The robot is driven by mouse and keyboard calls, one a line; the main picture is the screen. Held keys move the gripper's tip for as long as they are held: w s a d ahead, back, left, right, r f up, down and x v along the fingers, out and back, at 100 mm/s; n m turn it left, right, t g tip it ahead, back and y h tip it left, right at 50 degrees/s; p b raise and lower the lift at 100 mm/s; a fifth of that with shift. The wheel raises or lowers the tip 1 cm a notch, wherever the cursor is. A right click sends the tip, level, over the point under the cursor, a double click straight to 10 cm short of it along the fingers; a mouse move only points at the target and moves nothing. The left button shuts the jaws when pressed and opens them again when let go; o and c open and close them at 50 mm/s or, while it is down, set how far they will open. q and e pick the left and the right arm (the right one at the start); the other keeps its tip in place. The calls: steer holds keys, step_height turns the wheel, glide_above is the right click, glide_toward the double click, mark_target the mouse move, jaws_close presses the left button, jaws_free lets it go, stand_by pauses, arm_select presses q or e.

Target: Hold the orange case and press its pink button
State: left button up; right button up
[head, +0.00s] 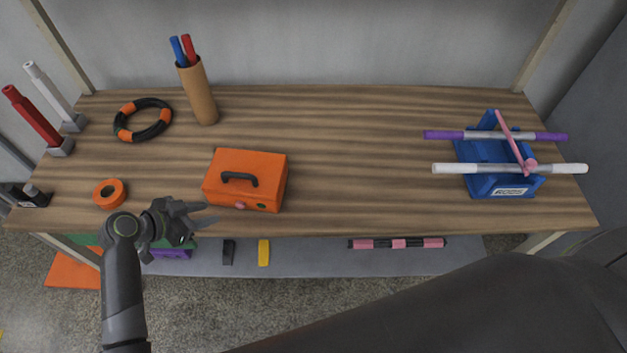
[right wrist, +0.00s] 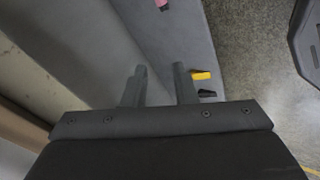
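The orange case (head: 245,180) sits upright on the wooden bench, left of the middle, with a black handle on top. Its pink button (head: 240,206) is low on the front face, with a small dark green spot to its right. My left gripper (head: 207,214) is just left of the case's front left corner, near the bench's front edge. Its fingers are apart, with nothing seen between them. In the right wrist view my right gripper (right wrist: 160,80) has its two fingers apart and empty, over the grey lower shelf. The case is not in that view.
An orange tape roll (head: 109,193) lies left of my left gripper. The bench between case and bin is clear.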

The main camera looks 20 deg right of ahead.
steer(key=w+r+m+t, duration=0.1)
steer(key=w+r+t, duration=0.1)
steer(key=w+r, duration=0.4)
steer(key=w+a+r+m+t, duration=0.1)
steer(key=w+r+t, duration=0.2)
steer(key=w+r, duration=0.4)
steer(key=w+r+m+t, duration=0.1)
steer(key=w+r+t, duration=0.1)
steer(key=w+r, duration=0.4)
steer(key=shift+w+a+r, duration=0.1)
steer(key=shift+w+r, duration=0.05)
steer(key=shift+r, duration=1.2)
steer(key=shift+w+a+r, duration=0.1)
steer(key=shift+r, duration=1.2)
steer(key=w+a+r+m+y, duration=0.55)
steer(key=w+r+m, duration=0.25)
steer(key=r+m, duration=0.3)
steer(key=w+a+r+m+y, duration=0.4)
steer(key=w+a+r+m, duration=0.4)
steer(key=m, duration=0.6)
steer(key=m+g+y, duration=0.1)
steer(key=g+y, duration=0.2)
steer(key=g, duration=0.3)
glide_toward(249, 176)
steer(key=x, duration=1.2)
steer(key=shift+a+f, duration=0.1)
steer(key=shift+a, duration=0.05)
